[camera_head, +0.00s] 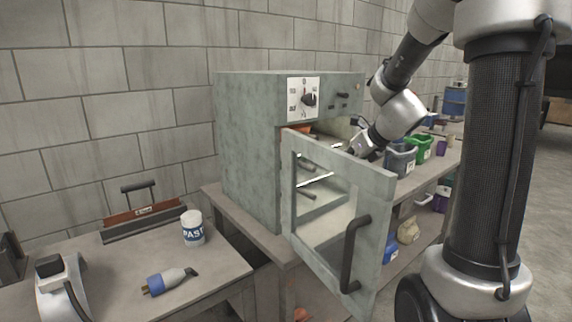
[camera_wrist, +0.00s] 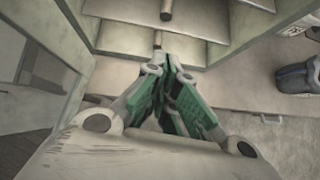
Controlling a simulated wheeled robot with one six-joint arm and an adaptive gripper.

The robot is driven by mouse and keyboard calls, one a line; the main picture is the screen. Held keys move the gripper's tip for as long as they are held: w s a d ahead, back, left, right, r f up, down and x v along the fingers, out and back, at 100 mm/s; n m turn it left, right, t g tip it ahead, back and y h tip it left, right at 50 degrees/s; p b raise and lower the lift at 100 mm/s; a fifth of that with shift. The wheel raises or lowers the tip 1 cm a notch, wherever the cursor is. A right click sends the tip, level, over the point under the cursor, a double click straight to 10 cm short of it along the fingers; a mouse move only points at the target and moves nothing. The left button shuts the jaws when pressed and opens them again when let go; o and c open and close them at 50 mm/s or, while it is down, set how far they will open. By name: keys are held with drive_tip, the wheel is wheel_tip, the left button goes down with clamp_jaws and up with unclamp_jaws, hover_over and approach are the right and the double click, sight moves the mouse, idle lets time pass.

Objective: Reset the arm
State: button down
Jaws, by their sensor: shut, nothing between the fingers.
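My gripper (camera_wrist: 170,68) is shut and empty in the wrist view, its green-padded fingers together. In the head view my gripper (camera_head: 358,146) is at the open front of a grey-green oven (camera_head: 247,150), behind the top of its door. The oven door (camera_head: 375,185) stands wide open, with a window and a dark bar handle (camera_head: 350,255). My arm comes in from the upper right. The fingertips are partly hidden in the head view. The wrist view shows pale ledges with a round dark rod (camera_wrist: 166,10) ahead of the fingers.
The oven stands on a bench (camera_head: 215,190) against a block wall. Bins (camera_head: 400,158) stand right of the oven, close to my arm.

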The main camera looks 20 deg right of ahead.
drive_tip(key=s+a+f+n+g, duration=0.1)
drive_tip(key=s+n+g, duration=0.1)
drive_tip(key=s+n, duration=0.55)
drive_tip(key=s+a+f+n+g, duration=0.15)
drive_tip(key=s+n, duration=0.35)
drive_tip(key=n, duration=0.6)
drive_tip(key=s+r+n+h, duration=0.1)
drive_tip(key=s+r+n, duration=0.2)
drive_tip(key=s+n, duration=0.4)
drive_tip(key=s+a+r+n+h, duration=0.1)
drive_tip(key=s+r+n, duration=0.2)
drive_tip(key=s+n, duration=0.4)
drive_tip(key=s+g, duration=0.1)
drive_tip(key=s, duration=0.2)
